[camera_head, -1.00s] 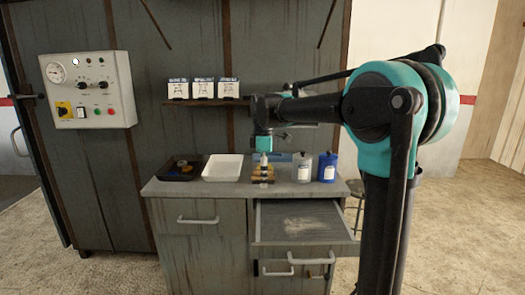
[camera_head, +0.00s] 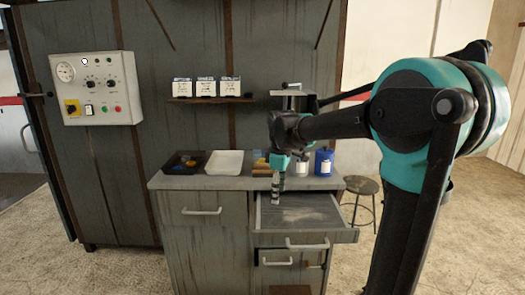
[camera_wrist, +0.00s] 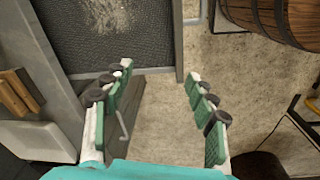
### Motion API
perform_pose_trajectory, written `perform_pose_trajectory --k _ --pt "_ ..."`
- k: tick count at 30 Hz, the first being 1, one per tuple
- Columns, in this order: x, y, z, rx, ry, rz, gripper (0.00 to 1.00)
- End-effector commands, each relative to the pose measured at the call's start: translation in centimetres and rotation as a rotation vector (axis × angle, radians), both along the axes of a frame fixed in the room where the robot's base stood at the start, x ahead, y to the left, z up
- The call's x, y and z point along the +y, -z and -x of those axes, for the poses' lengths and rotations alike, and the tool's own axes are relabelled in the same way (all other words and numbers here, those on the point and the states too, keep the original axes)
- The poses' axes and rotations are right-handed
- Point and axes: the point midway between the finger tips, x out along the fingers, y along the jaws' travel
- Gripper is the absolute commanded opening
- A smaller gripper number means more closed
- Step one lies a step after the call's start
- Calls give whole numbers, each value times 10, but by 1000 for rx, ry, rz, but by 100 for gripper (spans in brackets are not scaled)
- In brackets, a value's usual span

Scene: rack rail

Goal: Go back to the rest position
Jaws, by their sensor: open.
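My gripper (camera_head: 275,200) hangs in front of the worktop, over the open drawer (camera_head: 300,212) in the head view. In the wrist view my gripper (camera_wrist: 160,80) has its two green-padded fingers spread wide, with nothing between them but floor and cabinet front behind. The drawer's dark lining (camera_wrist: 95,35) with a pale patch shows at the top of the wrist view, beyond the fingertips. My arm and gripper hide part of the worktop's right side in the head view.
The worktop (camera_head: 185,183) bears a black tray (camera_head: 184,163), a white tray (camera_head: 224,163), a wooden block (camera_head: 261,162), a white jar (camera_head: 302,166) and a blue jar (camera_head: 324,162). A stool (camera_head: 361,187) stands right of the cabinet. A barrel (camera_wrist: 275,18) shows in the wrist view.

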Motion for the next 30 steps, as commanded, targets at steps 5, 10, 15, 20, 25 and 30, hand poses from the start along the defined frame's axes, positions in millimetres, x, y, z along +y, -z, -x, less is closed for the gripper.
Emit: perform_pose_trajectory --k 5,10,15,20,25,30 --pt "-33 32 30 -45 218 -29 57" --pt "-76 81 80 -111 541 -85 57" --pt "-115 138 147 -185 920 -171 57" --pt "-132 171 190 -228 1147 -234 57" --pt "-137 183 206 -242 1231 -260 57" --pt "-137 183 206 -243 1234 -261 57"
